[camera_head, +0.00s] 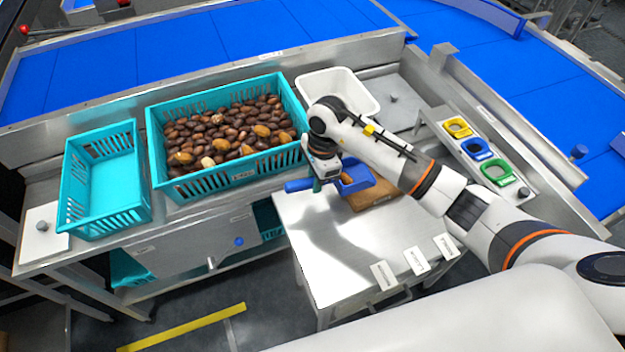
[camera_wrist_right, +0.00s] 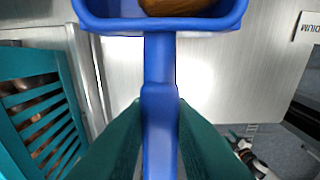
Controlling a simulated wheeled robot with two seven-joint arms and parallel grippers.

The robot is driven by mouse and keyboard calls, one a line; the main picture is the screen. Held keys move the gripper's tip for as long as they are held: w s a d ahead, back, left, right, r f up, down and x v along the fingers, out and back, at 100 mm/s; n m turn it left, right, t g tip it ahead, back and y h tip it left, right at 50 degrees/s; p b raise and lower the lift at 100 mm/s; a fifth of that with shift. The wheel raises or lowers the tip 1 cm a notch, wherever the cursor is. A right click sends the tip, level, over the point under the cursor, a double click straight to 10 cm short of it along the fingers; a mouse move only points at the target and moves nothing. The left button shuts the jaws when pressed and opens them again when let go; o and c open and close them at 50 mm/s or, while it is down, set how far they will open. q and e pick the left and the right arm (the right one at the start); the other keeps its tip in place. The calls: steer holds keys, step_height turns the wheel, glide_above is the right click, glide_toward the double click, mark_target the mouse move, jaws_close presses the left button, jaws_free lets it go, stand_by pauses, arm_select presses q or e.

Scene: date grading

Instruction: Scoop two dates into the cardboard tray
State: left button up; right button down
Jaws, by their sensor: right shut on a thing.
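My right gripper (camera_head: 322,178) is shut on the handle of a blue scoop (camera_head: 354,182). In the right wrist view the fingers (camera_wrist_right: 160,130) pinch the handle of the scoop (camera_wrist_right: 160,60), and an orange-brown date (camera_wrist_right: 178,6) lies in its bowl, cut off by the top edge. The cardboard tray (camera_head: 376,196) is on the metal table, partly hidden behind the scoop and arm; its inside cannot be made out. Many brown dates (camera_head: 225,135) fill the large teal crate (camera_head: 215,184) to the left of the gripper. My left gripper is not in view.
A smaller teal crate (camera_head: 100,196) stands at the left. A white bin (camera_head: 340,84) sits behind the arm. Yellow, blue and green holders (camera_head: 480,149) line the right. The metal table (camera_head: 325,250) is clear in front, with label cards (camera_head: 416,261) at its edge.

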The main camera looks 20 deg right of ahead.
steer(key=shift+d+r+y, duration=0.35)
steer(key=shift+r+y, duration=0.4)
steer(key=shift+y, duration=0.15)
steer(key=shift+w+d+y, duration=0.1)
steer(key=shift+d+y, duration=0.2)
steer(key=shift+d, duration=0.05)
steer(key=shift+w+d+r+y+b, duration=0.15)
steer(key=shift+d+r+y+b, duration=1.25)
steer(key=shift+y, duration=0.3)
steer(key=d+r+y+b, duration=0.1)
steer(key=b, duration=0.1)
steer(key=d+r+y+b, duration=0.1)
steer(key=d+y+b, duration=0.1)
steer(key=shift+w+d+r+g+y+b, duration=0.1)
steer(key=shift+d+r+g+y+b, duration=0.1)
steer(key=shift+r+g+y+b, duration=0.15)
steer(key=shift+d+r+y+b, duration=0.35)
steer(key=shift+d+r, duration=0.05)
steer(key=shift+r, duration=0.1)
